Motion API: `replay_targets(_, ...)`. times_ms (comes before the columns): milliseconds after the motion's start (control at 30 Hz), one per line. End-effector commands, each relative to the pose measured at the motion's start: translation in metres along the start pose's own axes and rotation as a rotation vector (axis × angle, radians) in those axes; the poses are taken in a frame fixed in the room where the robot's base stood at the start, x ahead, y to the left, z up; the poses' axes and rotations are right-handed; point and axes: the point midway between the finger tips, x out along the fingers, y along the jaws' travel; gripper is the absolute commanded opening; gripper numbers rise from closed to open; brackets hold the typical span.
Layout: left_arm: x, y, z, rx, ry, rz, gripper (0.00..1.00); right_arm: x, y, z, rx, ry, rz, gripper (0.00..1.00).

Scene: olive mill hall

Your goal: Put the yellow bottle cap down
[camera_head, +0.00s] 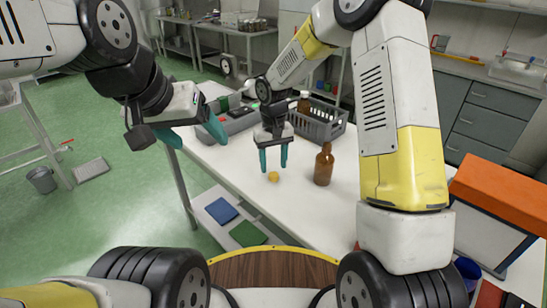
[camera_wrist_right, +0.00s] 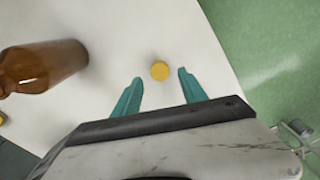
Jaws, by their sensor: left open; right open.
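The yellow bottle cap (camera_head: 273,177) lies on the white table (camera_head: 225,160), near its front left edge. In the right wrist view the cap (camera_wrist_right: 160,71) shows ahead of and between the teal fingertips, touching neither. My right gripper (camera_head: 273,165) is open and empty, fingers pointing down just behind the cap; it also shows in the right wrist view (camera_wrist_right: 160,80). My left gripper (camera_head: 212,135) is open and empty, off to the left over the table's left edge. A brown bottle (camera_head: 324,165) stands upright just right of the cap; it also shows in the wrist view (camera_wrist_right: 50,65).
A grey crate (camera_head: 322,128) with brown bottles stands behind my right gripper. A grey case (camera_head: 238,122) lies to its left. A blue (camera_head: 222,210) and a green item (camera_head: 248,233) lie on the lower shelf. An orange-topped box (camera_head: 500,195) is at the right. The front table surface is clear.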

Motion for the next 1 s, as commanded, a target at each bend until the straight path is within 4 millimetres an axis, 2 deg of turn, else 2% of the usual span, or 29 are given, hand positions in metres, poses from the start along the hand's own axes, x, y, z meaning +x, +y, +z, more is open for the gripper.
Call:
replay_targets(33,0.0,0.0,0.0,0.0,0.0,0.0,0.75,-0.013,0.0,-0.002,0.0,0.006,0.001,0.5)
replay_targets(233,0.0,0.0,0.0,0.0,0.0,0.0,0.75,-0.055,0.0,-0.001,0.0,0.005,0.001,0.5)
replay_targets(567,0.0,0.0,0.0,0.0,0.0,0.0,0.75,-0.092,0.003,0.003,0.004,0.011,0.001,0.5)
replay_targets(667,0.0,0.0,0.0,0.0,0.0,0.0,0.75,-0.112,0.01,0.014,0.017,0.039,0.003,0.5)
replay_targets(767,0.0,0.0,0.0,0.0,0.0,0.0,0.75,-0.14,0.022,0.035,0.043,0.086,0.005,0.5)
replay_targets(1000,0.0,0.0,0.0,0.0,0.0,0.0,0.75,-0.202,0.047,0.105,0.117,0.223,-0.003,0.5)
